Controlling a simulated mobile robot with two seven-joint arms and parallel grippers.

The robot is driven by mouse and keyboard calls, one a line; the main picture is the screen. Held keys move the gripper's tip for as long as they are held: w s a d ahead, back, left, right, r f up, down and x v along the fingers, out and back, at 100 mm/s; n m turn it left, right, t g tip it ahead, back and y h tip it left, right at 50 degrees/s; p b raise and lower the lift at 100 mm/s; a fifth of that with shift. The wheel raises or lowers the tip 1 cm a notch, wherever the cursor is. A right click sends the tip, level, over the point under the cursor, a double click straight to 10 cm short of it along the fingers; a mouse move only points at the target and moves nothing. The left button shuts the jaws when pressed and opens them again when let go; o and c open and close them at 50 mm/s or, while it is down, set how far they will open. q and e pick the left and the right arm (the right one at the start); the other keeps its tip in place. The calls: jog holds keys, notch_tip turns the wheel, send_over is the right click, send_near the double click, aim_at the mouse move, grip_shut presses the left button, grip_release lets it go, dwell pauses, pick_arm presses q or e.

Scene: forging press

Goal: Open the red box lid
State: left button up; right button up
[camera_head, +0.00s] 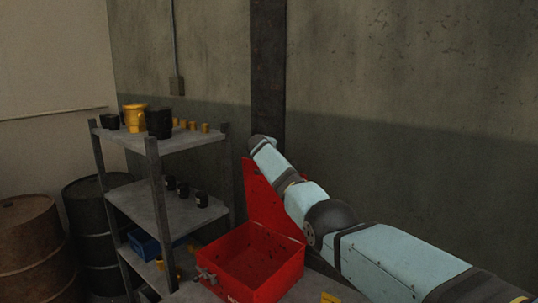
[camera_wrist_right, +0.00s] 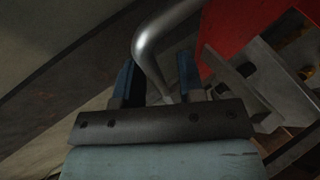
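The red box (camera_head: 238,284) stands with its top open and its inside showing. Its red lid (camera_head: 262,195) stands raised, roughly upright, at the far side, partly covered by my right arm. My right arm reaches in from the lower right across the lid; its gripper cannot be made out in the head view. In the right wrist view my right gripper (camera_wrist_right: 157,82) has its two blue fingers apart, on either side of a bent metal handle (camera_wrist_right: 148,45), with gaps beside the bar. A red surface (camera_wrist_right: 236,30) shows beside it. My left gripper is not in view.
A grey shelf rack (camera_head: 160,205) stands left of the box, with a yellow pot (camera_head: 134,117), a black pot (camera_head: 158,123), small cups and a blue bin (camera_head: 143,243). Barrels (camera_head: 30,240) stand at far left. A wall and dark post (camera_head: 268,70) rise behind.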

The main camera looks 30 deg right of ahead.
jog(key=shift+a, duration=0.1)
jog(key=b+v, duration=0.3)
jog(key=v, duration=1)
jog(key=shift+s+a, duration=0.2)
jog(key=shift+s, duration=0.05)
jog(key=shift+r, duration=0.1)
